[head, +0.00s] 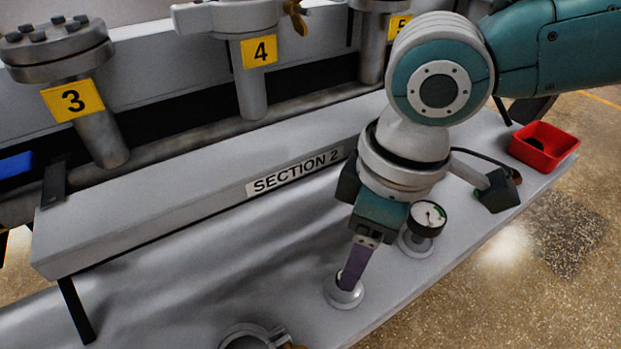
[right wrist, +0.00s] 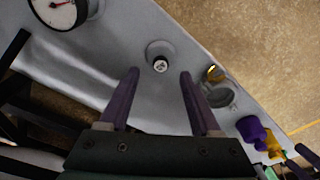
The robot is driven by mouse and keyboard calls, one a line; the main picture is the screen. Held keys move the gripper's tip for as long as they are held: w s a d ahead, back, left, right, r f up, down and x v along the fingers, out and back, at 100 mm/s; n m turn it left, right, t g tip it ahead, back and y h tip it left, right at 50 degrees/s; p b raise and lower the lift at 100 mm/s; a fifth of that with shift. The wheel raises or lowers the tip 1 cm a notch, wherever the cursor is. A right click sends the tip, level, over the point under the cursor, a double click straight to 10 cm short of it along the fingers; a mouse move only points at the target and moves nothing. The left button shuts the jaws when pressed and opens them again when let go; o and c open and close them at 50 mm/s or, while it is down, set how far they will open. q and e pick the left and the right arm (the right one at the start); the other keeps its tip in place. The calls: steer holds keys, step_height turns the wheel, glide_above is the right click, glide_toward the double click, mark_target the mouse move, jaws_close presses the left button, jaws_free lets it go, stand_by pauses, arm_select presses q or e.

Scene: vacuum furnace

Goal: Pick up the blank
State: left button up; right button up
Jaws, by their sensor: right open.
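A small pale round piece, which looks like the blank (right wrist: 160,65), sits in the middle of a round grey port (right wrist: 153,47) on the bench. The port also shows in the head view (head: 345,297), where my fingers hide most of its middle. My right gripper (head: 348,282) points down at this port. In the right wrist view its purple fingers (right wrist: 159,72) are open, one on each side of the blank, with clear gaps. I cannot tell how high the fingertips are above it.
A dial gauge (head: 427,218) stands close beside my right gripper. A clamped port (head: 245,341) with a brass part lies nearer. A red bin (head: 543,149) is at the bench's right end. Purple (right wrist: 256,133) and yellow (right wrist: 272,146) items show in the wrist view. Numbered valves line the back.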

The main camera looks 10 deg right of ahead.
mark_target(338, 298)
steer(key=f, duration=0.1)
steer(key=f+b, duration=0.1)
steer(key=f, duration=0.1)
steer(key=a+f+b, duration=0.1)
steer(key=f, duration=0.1)
steer(key=shift+w+f, duration=0.1)
steer(key=shift+w, duration=0.1)
steer(key=shift+d, duration=0.1)
steer(key=shift+c, duration=0.2)
jaws_close()
